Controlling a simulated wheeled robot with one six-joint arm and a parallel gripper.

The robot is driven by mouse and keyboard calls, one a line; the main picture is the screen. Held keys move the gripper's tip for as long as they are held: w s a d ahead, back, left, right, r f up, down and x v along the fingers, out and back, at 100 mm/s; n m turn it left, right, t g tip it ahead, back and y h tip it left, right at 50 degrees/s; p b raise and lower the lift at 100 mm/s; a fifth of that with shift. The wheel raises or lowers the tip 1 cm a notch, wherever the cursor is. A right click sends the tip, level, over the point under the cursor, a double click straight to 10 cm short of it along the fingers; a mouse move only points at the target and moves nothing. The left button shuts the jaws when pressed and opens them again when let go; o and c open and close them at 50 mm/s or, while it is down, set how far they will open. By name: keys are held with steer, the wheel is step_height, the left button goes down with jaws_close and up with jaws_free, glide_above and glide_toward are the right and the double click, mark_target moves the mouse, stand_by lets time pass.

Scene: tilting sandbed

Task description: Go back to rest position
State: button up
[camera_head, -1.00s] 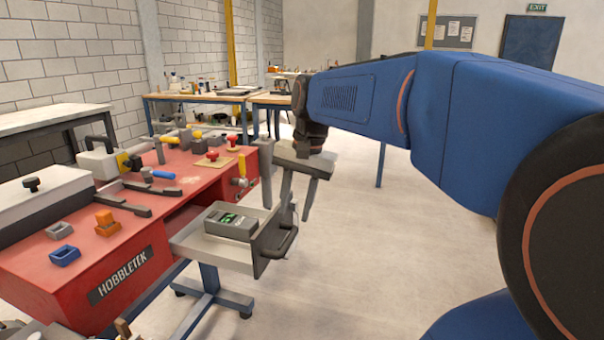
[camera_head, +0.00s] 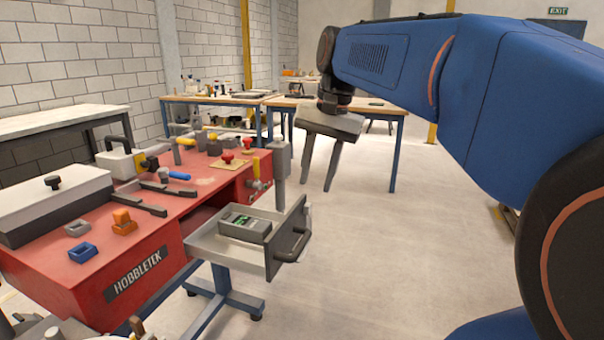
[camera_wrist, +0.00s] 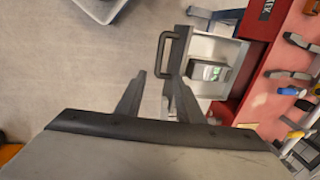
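My gripper (camera_head: 320,162) hangs from the blue arm in the head view, fingers pointing down and spread apart with nothing between them. It is above and to the right of the open drawer (camera_head: 262,268) of the red workbench (camera_head: 62,283). The wrist view shows the two gripper fingers (camera_wrist: 155,98) apart and empty, with the drawer handle (camera_wrist: 172,52) beyond them. A grey device with a green display (camera_head: 243,228) lies inside the drawer; it also shows in the wrist view (camera_wrist: 207,70).
The red top holds an orange block (camera_head: 124,226), a blue block (camera_head: 83,252), dark bars and several tools. A grey upright post (camera_head: 280,165) stands beside the drawer. Wooden tables (camera_head: 388,109) stand behind. The floor (camera_head: 400,260) right of the drawer is clear.

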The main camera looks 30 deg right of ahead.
steer(key=s+a+f+n+t, duration=0.1)
steer(key=s+a+f+n, duration=0.2)
steer(key=f, duration=0.4)
steer(key=s+a+f+n+t, duration=0.1)
steer(key=s+a+f+n, duration=0.2)
steer(key=f, duration=0.4)
steer(key=s+a+f+n+t+h, duration=0.1)
steer(key=s+a+f+n, duration=0.2)
steer(key=f, duration=0.4)
steer(key=shift+s+f+n, duration=0.4)
steer(key=shift+s+n, duration=0.4)
steer(key=shift+s, duration=0.4)
